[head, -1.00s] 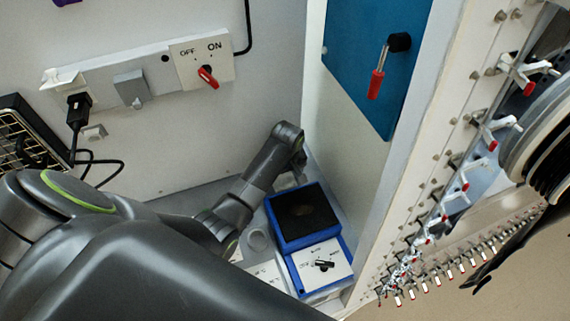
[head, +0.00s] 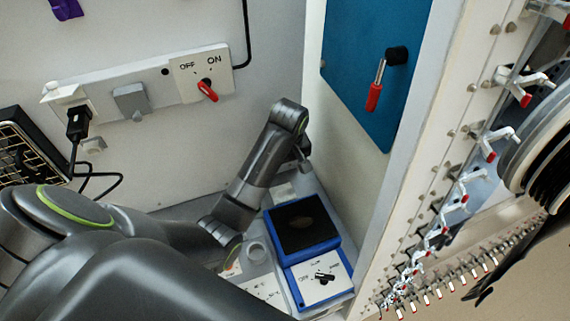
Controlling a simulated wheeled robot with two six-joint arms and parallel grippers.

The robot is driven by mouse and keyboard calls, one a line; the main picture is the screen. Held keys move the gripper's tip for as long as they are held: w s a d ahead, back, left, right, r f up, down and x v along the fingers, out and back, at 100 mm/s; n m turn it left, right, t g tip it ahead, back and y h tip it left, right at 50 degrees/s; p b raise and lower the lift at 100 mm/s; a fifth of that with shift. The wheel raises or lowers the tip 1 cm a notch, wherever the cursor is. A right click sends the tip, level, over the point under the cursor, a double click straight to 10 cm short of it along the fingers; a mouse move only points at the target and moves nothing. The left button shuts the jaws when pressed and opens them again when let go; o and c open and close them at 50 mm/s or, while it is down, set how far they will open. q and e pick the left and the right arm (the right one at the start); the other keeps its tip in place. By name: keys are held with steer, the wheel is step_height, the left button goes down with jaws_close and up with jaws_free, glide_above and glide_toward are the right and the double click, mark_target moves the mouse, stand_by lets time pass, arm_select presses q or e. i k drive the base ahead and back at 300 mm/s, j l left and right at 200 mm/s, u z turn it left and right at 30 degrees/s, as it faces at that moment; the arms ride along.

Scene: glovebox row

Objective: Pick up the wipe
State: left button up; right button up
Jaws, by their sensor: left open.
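I cannot make out a wipe for certain in the head view. My left arm reaches in from the left, and its wrist bends down behind the blue device. My left gripper (head: 304,153) is small and partly hidden by its own wrist, above the back of the bench. It is open, and I see nothing held in it. My right gripper is not in view.
A blue device with a black top (head: 302,224) and a white dial panel (head: 320,278) stands on the narrow bench in the corner. A wall switch (head: 207,90) and a clamp-lined frame (head: 450,150) flank the space.

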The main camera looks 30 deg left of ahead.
mark_target(283, 194)
steer(key=k+l, duration=0.3)
steer(key=k, duration=0.15)
steer(key=k+l, duration=0.65)
steer(key=k, duration=0.25)
